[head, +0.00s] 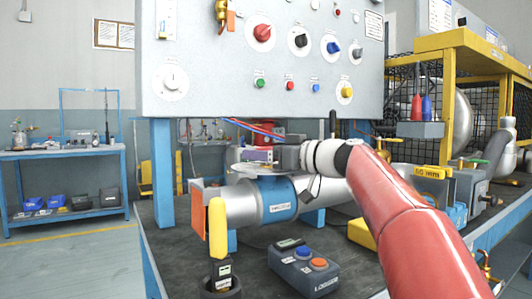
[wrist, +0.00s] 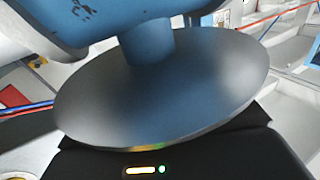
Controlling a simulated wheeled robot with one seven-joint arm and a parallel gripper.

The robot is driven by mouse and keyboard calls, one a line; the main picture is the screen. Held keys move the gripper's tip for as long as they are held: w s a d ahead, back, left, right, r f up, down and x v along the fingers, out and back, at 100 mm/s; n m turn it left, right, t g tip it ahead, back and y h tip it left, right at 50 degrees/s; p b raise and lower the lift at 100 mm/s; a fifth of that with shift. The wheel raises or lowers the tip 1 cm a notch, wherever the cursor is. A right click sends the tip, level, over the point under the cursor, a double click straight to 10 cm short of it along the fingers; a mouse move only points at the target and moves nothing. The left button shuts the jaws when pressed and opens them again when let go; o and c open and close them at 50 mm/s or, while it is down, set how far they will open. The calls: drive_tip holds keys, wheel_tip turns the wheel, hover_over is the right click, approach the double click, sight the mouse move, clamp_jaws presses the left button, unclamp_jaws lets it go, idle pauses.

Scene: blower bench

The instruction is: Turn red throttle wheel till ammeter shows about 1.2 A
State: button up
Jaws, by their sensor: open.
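My gripper (head: 268,157) is above the large grey pipe with the blue band (head: 283,200) in the head view. It is open, but its fingers are small and partly hidden there. A flat grey disc (head: 262,169) lies just under it. The wrist view shows this disc (wrist: 190,95) large, on a blue stem (wrist: 147,45), with a colored strip at its edge. The gripper's black body (wrist: 90,165) is close to the disc; contact cannot be told. I cannot make out a red throttle wheel or a readable ammeter.
A panel (head: 210,55) with knobs and buttons, including a red knob (head: 262,33), hangs above the bench. A yellow frame (head: 460,42) with mesh stands at right.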

drive_tip(key=shift+c, duration=0.3)
drive_tip(key=c, duration=0.9)
drive_tip(key=shift+w+n+g+y, duration=0.1)
drive_tip(key=shift+n+g+y, duration=0.2)
drive_tip(key=shift+g, duration=0.1)
drive_tip(key=n+g+y+p, duration=0.1)
drive_tip(key=n+g+p, duration=0.1)
drive_tip(key=shift+d+r+g, duration=0.1)
drive_tip(key=shift+r+g, duration=0.05)
drive_tip(key=shift+g, duration=0.25)
drive_tip(key=n+g+p, duration=0.1)
drive_tip(key=n+g+y+p, duration=0.1)
drive_tip(key=g+p, duration=0.1)
drive_tip(key=n+g+p, duration=0.1)
drive_tip(key=g, duration=0.1)
drive_tip(key=shift+r+p, duration=0.25)
drive_tip(key=shift+p, duration=0.05)
drive_tip(key=n+g+p, duration=0.2)
drive_tip(key=g+p, duration=0.1)
drive_tip(key=p, duration=0.1)
drive_tip(key=shift+f+n+g, duration=0.1)
drive_tip(key=shift+n+g, duration=0.2)
drive_tip(key=shift+g, duration=0.1)
drive_tip(key=shift+f+n+g+p, duration=0.15)
drive_tip(key=shift+n+g+p, duration=0.25)
drive_tip(key=shift+g+p, duration=0.3)
drive_tip(key=shift+f, duration=0.1)
